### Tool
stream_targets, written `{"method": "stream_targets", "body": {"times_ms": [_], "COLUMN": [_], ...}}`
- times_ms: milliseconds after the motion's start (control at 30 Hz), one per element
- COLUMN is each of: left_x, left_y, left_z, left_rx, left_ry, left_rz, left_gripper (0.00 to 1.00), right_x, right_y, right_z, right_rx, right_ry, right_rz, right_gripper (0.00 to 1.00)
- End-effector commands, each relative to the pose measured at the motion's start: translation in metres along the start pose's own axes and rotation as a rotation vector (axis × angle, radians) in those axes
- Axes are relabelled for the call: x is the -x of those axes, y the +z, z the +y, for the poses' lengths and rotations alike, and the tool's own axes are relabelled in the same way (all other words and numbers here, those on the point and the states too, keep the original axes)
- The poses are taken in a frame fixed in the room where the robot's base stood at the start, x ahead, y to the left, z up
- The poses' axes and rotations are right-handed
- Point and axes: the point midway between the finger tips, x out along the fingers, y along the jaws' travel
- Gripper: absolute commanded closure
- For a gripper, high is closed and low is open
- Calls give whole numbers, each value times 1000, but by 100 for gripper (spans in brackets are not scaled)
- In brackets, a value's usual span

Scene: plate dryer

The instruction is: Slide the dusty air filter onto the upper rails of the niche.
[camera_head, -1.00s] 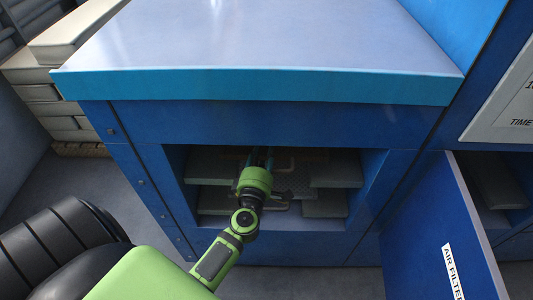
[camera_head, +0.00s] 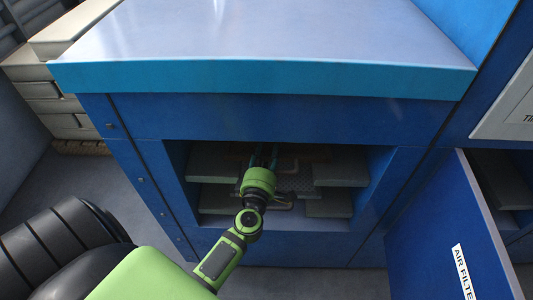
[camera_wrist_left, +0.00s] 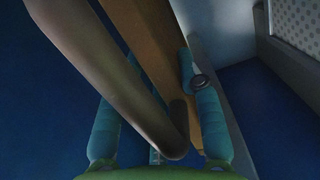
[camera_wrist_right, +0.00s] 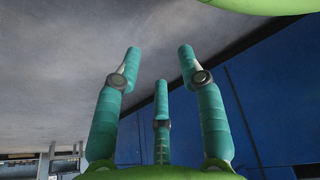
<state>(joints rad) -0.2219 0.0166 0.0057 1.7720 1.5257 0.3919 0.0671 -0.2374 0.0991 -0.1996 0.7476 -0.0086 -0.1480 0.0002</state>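The niche (camera_head: 184,213) is an opening in the blue cabinet. Its upper rails are grey ledges, left (camera_head: 212,166) and right (camera_head: 341,173). A grey perforated surface (camera_head: 297,178), perhaps part of the filter, lies between them; a perforated panel also shows in the left wrist view (camera_wrist_left: 297,22). The filter's outline and dust are unclear. My left gripper (camera_head: 264,154) is inside the niche, its fingers apart. In its wrist view, a dark brown bar (camera_wrist_left: 110,75) crosses in front of one finger; a grip is not visible. My right gripper (camera_wrist_right: 160,65) is open and empty, outside the head view.
Lower ledges, left (camera_head: 217,199) and right (camera_head: 329,204), sit below the upper ones. An open blue door (camera_head: 440,235) labelled AIR FILTER stands to the right of the niche. Pale stacked blocks (camera_head: 55,95) are at the left. A blue-edged countertop (camera_head: 270,78) overhangs the niche.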

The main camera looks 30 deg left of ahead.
Motion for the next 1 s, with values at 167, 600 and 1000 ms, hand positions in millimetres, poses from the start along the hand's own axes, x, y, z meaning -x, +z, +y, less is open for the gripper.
{"method": "stream_targets", "body": {"times_ms": [167,600,1000], "left_x": [0,32,108], "left_y": [0,0,0], "left_z": [1,-2,0], "left_rx": [0,-1,-2], "left_ry": [2,-5,-1], "left_rz": [0,-2,-1], "left_gripper": [43,43,43], "right_x": [1,1,1], "right_y": [6,14,12], "right_z": [-3,-8,-7], "right_rx": [-2,-5,-4], "right_ry": [-4,-10,-8], "right_rz": [-13,-25,-22], "right_gripper": [60,60,60]}}
